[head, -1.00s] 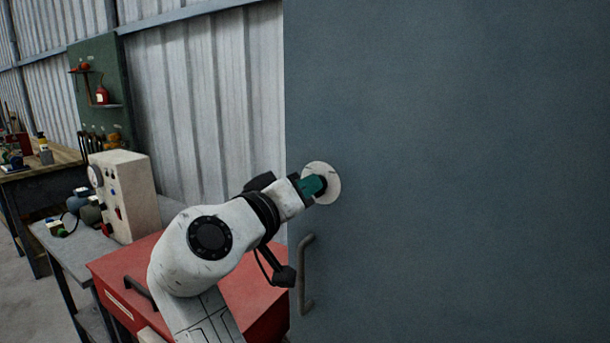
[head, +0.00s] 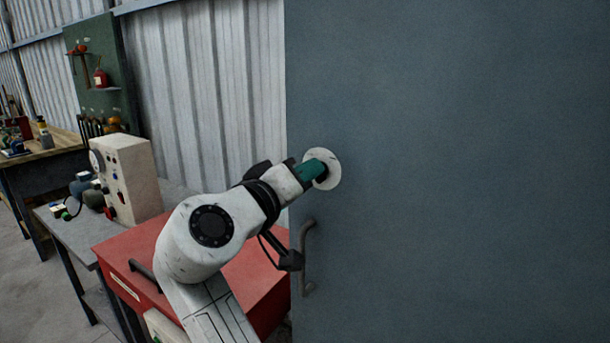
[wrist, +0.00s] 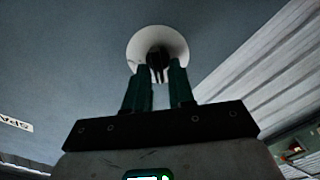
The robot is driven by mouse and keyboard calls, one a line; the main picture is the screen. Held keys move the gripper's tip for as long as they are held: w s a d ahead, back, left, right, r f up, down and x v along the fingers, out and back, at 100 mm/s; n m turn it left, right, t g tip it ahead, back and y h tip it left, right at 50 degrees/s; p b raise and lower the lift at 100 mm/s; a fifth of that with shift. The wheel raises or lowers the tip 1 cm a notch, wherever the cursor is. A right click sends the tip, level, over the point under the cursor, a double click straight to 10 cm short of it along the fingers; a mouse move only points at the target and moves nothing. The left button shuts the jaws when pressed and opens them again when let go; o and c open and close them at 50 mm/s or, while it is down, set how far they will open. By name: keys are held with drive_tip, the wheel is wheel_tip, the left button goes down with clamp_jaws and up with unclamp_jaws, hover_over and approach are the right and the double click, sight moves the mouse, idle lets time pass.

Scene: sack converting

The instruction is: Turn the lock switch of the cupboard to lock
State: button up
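The cupboard (head: 450,180) is a large blue-grey front filling the right of the head view. Its lock switch has a round white plate (head: 332,175), which also shows in the wrist view (wrist: 178,43), with a dark knob (wrist: 158,60) at its centre. My gripper (head: 322,169) reaches the plate from the left. In the wrist view its two green fingers (wrist: 160,72) are apart, with their tips at either side of the knob. I cannot tell whether they press on it. The fingers partly hide the knob, and its lock markings are not readable.
A grey bar handle (head: 305,258) stands on the cupboard just below my wrist. A red cabinet (head: 255,270) is below my arm. A grey bench (head: 75,240) with a cream control box (head: 128,175) stands at the left, before a corrugated wall (head: 205,100).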

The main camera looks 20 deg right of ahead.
drive_tip(key=shift+o, duration=1)
drive_tip(key=b+v, duration=0.2)
drive_tip(key=v, duration=0.8)
drive_tip(key=shift+s+a, duration=0.25)
drive_tip(key=shift+a, duration=0.05)
drive_tip(key=s+d+f+n+g+y, duration=0.15)
drive_tip(key=d+f, duration=0.35)
drive_tip(key=f, duration=0.6)
drive_tip(key=s+d+f+g+y, duration=0.25)
drive_tip(key=d+f, duration=0.25)
drive_tip(key=f, duration=0.6)
drive_tip(key=s+d+f+n+g+y, duration=0.1)
drive_tip(key=s+d+f+y, duration=0.3)
drive_tip(key=f, duration=0.6)
drive_tip(key=s+d+f+g+y, duration=0.1)
drive_tip(key=s+f+g+y, duration=0.1)
drive_tip(key=s+f, duration=0.6)
drive_tip(key=s+d+f+m+g+y, duration=0.1)
drive_tip(key=s+f+y, duration=0.3)
drive_tip(key=s+f, duration=0.5)
drive_tip(key=s+d+g, duration=0.1)
drive_tip(key=s, duration=0.6)
drive_tip(key=shift+f+g, duration=0.3)
drive_tip(key=shift+d, duration=0.15)
